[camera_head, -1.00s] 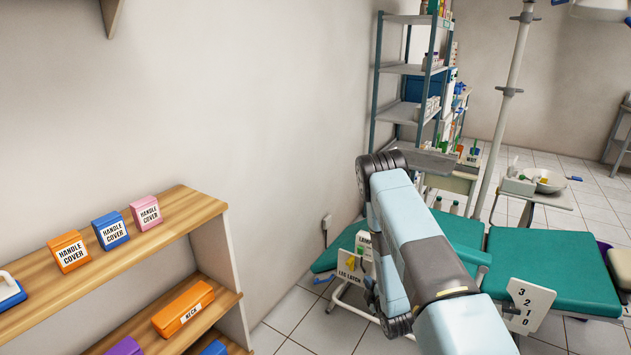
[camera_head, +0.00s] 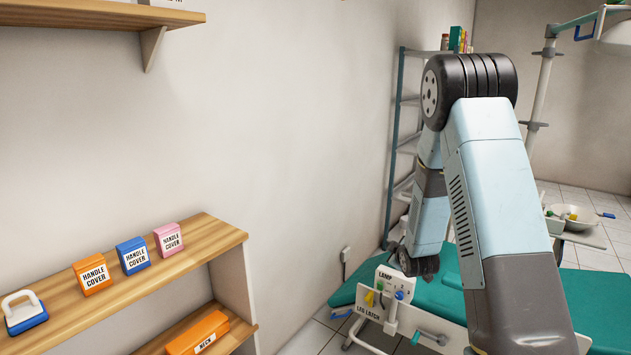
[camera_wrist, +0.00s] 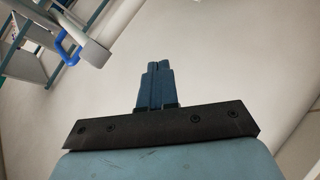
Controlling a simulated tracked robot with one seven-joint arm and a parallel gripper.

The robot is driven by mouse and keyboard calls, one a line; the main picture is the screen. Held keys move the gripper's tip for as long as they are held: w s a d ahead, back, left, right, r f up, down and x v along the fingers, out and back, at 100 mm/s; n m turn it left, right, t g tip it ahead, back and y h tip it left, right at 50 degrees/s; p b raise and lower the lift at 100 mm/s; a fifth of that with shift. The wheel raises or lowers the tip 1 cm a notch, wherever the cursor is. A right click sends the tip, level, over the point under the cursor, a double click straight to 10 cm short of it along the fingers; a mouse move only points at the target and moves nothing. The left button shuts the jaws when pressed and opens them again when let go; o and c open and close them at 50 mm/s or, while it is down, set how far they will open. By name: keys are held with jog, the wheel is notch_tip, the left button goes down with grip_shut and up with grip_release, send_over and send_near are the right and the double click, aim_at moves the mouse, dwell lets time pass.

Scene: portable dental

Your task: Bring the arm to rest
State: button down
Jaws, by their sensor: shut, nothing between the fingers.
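My arm stands in the right half of the head view, its light-blue and grey links raised and bent at a black joint near the top. The forearm hangs down behind the upper link, and the head view does not clearly show the fingers. In the wrist view my gripper (camera_wrist: 158,66) shows as dark blue fingers closed together with nothing between them. Nothing touches the gripper in that view.
A wooden shelf unit (camera_head: 215,232) with handle-cover boxes (camera_head: 132,255) stands at the lower left. A wall shelf (camera_head: 90,14) is at the upper left. The green dental chair (camera_head: 440,297) with its lamp panel (camera_head: 395,285) lies beneath the arm. A metal rack (camera_head: 392,150) stands behind.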

jog(key=s+r+m+g, duration=0.25)
jog(key=s+r, duration=0.45)
jog(key=r, duration=0.4)
jog(key=s+r+m+g, duration=0.1)
jog(key=s+r+m, duration=0.2)
jog(key=s+r, duration=0.55)
jog(key=s+a+r+m+g, duration=0.1)
jog(key=s+r, duration=0.4)
jog(key=s, duration=0.8)
jog(key=s+a+r+m+g, duration=0.1)
jog(key=s+r+m, duration=0.3)
jog(key=s, duration=0.9)
jog(key=shift+s+r+g, duration=0.35)
jog(key=shift+r+g, duration=0.3)
jog(key=shift+r, duration=0.05)
